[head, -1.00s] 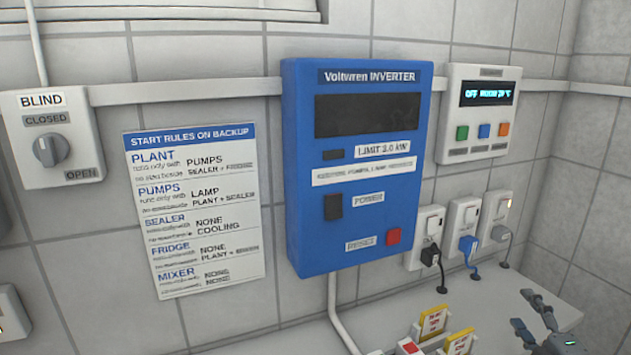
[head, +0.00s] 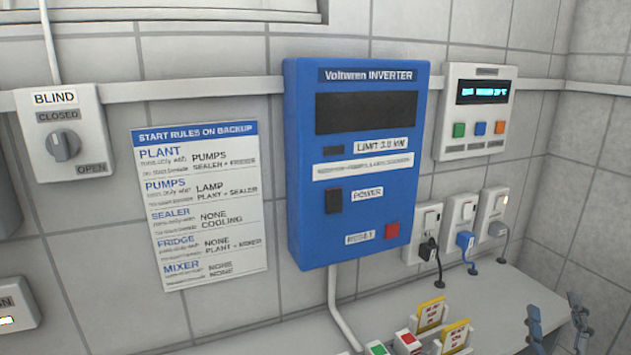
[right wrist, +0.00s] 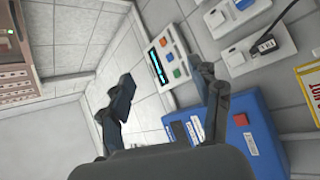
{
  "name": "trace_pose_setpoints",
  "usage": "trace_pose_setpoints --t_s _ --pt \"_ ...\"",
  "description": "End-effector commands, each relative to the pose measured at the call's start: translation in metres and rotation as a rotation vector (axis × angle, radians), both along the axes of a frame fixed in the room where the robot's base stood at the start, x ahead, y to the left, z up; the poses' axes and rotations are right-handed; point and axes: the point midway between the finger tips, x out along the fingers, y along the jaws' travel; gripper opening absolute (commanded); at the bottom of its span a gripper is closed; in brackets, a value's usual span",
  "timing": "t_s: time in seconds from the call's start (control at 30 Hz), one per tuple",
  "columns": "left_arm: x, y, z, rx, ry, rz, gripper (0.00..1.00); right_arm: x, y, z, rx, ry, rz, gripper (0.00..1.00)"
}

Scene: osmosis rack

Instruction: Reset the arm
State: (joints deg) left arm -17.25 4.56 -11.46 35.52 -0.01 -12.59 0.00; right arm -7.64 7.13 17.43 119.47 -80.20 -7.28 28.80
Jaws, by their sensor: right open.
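My right gripper (head: 556,314) is at the lower right of the head view, with its two dark fingers apart and pointing up. It is open and empty, over the right part of the counter and apart from the wall devices. In the right wrist view the open fingers (right wrist: 164,88) frame the tiled wall, with nothing between them. My left gripper is not in view.
A blue inverter (head: 358,220) hangs on the wall, with a control panel (head: 480,112) and sockets with plugs (head: 438,237) to its right. Yellow-edged cards (head: 430,316) stand on the counter (head: 500,293). A blind switch (head: 63,147) and rules sheet (head: 200,205) are left.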

Motion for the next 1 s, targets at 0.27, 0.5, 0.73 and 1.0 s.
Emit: trace_pose_setpoints --t_s 0.27,0.5,0.73,1.0 --pt "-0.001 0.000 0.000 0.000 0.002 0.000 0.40 -0.068 0.016 -0.131 0.660 0.312 -0.192 0.63" --pt "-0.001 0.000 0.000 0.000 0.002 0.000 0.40 -0.143 0.101 -0.237 0.985 0.825 -0.211 0.63" --pt "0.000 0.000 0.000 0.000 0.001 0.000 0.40 -0.205 0.165 -0.272 1.093 1.171 -0.164 0.63" --pt "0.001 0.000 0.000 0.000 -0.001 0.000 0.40 -0.242 0.204 -0.308 1.128 1.401 -0.123 0.63"
